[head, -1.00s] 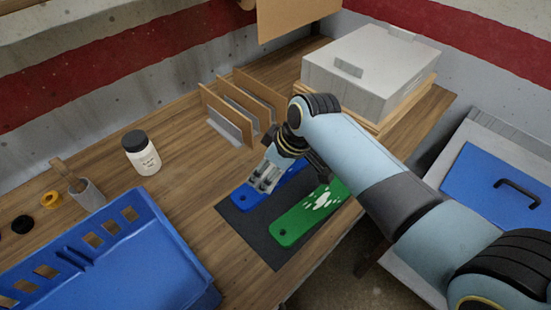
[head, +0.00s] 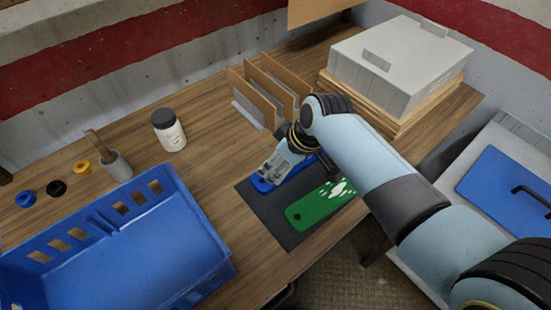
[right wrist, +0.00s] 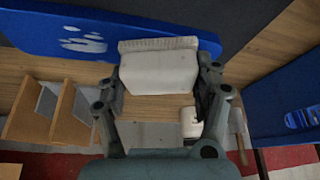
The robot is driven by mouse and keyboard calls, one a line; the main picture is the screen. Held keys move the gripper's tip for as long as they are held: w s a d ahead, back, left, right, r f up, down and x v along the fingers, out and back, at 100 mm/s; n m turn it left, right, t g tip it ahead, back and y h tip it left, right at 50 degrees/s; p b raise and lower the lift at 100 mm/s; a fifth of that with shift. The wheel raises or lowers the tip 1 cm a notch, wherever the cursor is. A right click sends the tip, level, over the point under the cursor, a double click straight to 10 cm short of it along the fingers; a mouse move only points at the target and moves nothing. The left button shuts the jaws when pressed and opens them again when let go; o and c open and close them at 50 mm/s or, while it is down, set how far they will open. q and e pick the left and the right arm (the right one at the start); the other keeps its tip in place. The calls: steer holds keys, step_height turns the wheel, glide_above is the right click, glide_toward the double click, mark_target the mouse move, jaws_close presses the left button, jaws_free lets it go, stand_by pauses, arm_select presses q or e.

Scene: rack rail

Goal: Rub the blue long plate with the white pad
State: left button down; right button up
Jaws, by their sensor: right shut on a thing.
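The blue long plate (head: 263,186) lies on a dark mat (head: 262,210), partly hidden by my right gripper (head: 272,174). In the right wrist view the blue plate (right wrist: 45,30) spans the upper left and bears white smears (right wrist: 85,40). My right gripper (right wrist: 162,78) is shut on the white pad (right wrist: 160,72), whose ribbed edge overlaps the plate near its rounded end. The pad appears to be at the plate's surface; exact contact is hard to tell. My left gripper is not in view.
A green plate (head: 313,207) with white smears lies beside the blue one. A blue crate (head: 120,265) stands front left. A white jar (head: 169,135), a small grey cup (head: 117,165), wooden dividers (head: 262,95) and a grey box (head: 400,65) stand around the mat.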

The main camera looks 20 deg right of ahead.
steer(key=shift+w+d, duration=0.3)
steer(key=shift+d, duration=0.75)
steer(key=shift+w+d, duration=0.3)
steer(key=shift+d, duration=0.7)
steer(key=shift+w+d, duration=0.3)
steer(key=shift+d, duration=0.75)
steer(key=shift+w+d, duration=0.3)
steer(key=shift+d, duration=0.5)
steer(key=shift+w+d, duration=0.25)
steer(key=shift+d, duration=0.55)
step_height(320, 180, up, 2)
steer(key=shift+r+p, duration=0.25)
steer(key=shift+p, duration=1)
steer(key=shift+r, duration=0.25)
steer(key=shift+r+b, duration=0.3)
steer(key=shift+r, duration=1.2)
steer(key=shift+r, duration=1.5)
